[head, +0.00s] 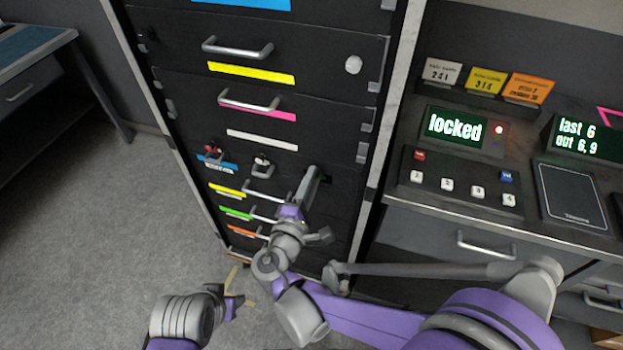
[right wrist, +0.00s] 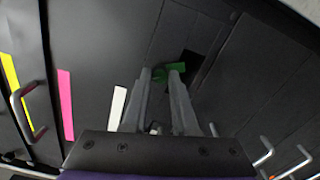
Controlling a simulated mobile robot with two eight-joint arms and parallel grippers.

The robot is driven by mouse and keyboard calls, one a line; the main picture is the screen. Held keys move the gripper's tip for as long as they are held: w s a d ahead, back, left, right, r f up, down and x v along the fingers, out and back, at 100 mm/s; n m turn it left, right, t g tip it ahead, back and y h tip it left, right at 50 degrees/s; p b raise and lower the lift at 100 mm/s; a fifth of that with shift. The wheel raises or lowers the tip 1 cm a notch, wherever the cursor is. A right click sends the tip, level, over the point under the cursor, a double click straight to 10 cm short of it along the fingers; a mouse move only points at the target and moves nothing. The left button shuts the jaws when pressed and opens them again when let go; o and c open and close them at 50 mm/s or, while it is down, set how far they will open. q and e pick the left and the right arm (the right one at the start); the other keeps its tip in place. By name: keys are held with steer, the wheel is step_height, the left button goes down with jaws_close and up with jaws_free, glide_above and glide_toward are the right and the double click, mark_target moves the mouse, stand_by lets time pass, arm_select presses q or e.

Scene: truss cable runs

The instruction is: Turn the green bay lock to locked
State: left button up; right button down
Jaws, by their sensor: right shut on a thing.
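The green bay lock (right wrist: 168,72) shows in the right wrist view as a small green piece beside a dark square opening, between my right fingertips. My right gripper (head: 314,174) is shut on it, against the dark cabinet front; its grey fingers also fill the middle of the right wrist view (right wrist: 160,78). In the head view the gripper covers most of the lock, so its angle is hard to tell. My left gripper (head: 236,300) is low in the head view, away from the cabinet; its jaws are unclear.
The dark cabinet (head: 335,110) has handled drawers with yellow, pink, white, blue, green and orange labels. At right, a bench holds a display (head: 455,128) reading "locked", a button panel (head: 462,182) and a black pad (head: 572,195). Grey floor (head: 90,230) is open at left.

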arm_select(q)
steer(key=shift+r+p, duration=0.3)
steer(key=shift+r, duration=0.1)
arm_select(e)
steer(key=m, duration=0.5)
steer(key=shift+m, duration=0.3)
steer(key=shift+r, duration=0.1)
steer(key=c, duration=0.7)
jaws_free()
arm_select(q)
steer(key=shift+s, duration=0.15)
arm_select(e)
steer(key=shift+s, duration=0.1)
